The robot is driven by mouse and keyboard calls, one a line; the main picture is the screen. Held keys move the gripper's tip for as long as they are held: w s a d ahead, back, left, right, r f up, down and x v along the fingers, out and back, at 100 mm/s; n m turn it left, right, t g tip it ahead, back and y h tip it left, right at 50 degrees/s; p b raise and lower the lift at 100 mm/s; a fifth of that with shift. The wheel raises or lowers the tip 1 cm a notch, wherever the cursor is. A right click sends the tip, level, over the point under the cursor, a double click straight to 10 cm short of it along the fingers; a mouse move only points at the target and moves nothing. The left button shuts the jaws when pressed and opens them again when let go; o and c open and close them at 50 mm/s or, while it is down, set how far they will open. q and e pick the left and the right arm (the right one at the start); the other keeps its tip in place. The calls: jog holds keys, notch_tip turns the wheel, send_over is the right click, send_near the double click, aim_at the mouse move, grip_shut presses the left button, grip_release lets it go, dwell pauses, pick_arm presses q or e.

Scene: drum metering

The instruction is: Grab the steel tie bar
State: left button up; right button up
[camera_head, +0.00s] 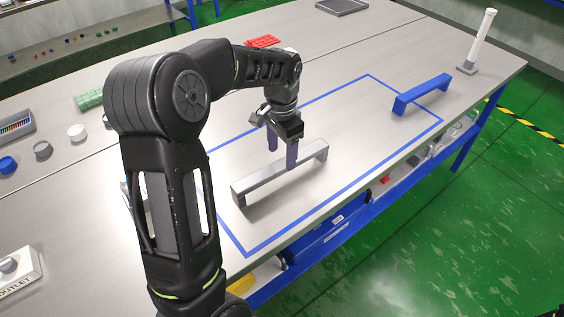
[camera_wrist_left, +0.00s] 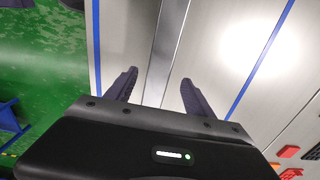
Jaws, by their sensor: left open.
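The steel tie bar (camera_head: 255,184) is a grey, bridge-shaped bar with a foot at each end. It stands inside the blue outline on the table. My left gripper (camera_head: 282,158) is over the bar's middle, pointing down, with its dark fingers open and empty. One finger is on the bar's far side; the other overlaps its near side. In the left wrist view, the bar (camera_wrist_left: 168,40) runs lengthwise through the gap between the two fingers (camera_wrist_left: 160,82). I cannot tell whether either finger touches it. My right gripper is not in view.
A blue bar (camera_head: 422,94) of similar shape stands at the outline's right edge. A white post (camera_head: 481,40) rises near the table's far right corner. Round pucks (camera_head: 76,132) and a green block (camera_head: 90,99) lie at left, a red tray (camera_head: 263,41) behind. Free tabletop lies between the bars.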

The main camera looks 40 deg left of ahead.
aim_at(282, 164)
pick_arm(q)
jog(key=shift+s+d+r, duration=0.1)
jog(key=shift+s+r, duration=0.05)
jog(key=shift+r, duration=0.05)
jog(key=shift+f, duration=1.4)
jog(key=shift+f+p, duration=0.3)
jog(key=shift+p, duration=0.05)
notch_tip(282, 164, down, 5)
jog(key=shift+r+p, duration=0.2)
jog(key=shift+p, duration=0.3)
jog(key=shift+c, duration=0.3)
grip_shut()
jog(key=shift+w+r, duration=0.1)
jog(key=shift+w, duration=0.1)
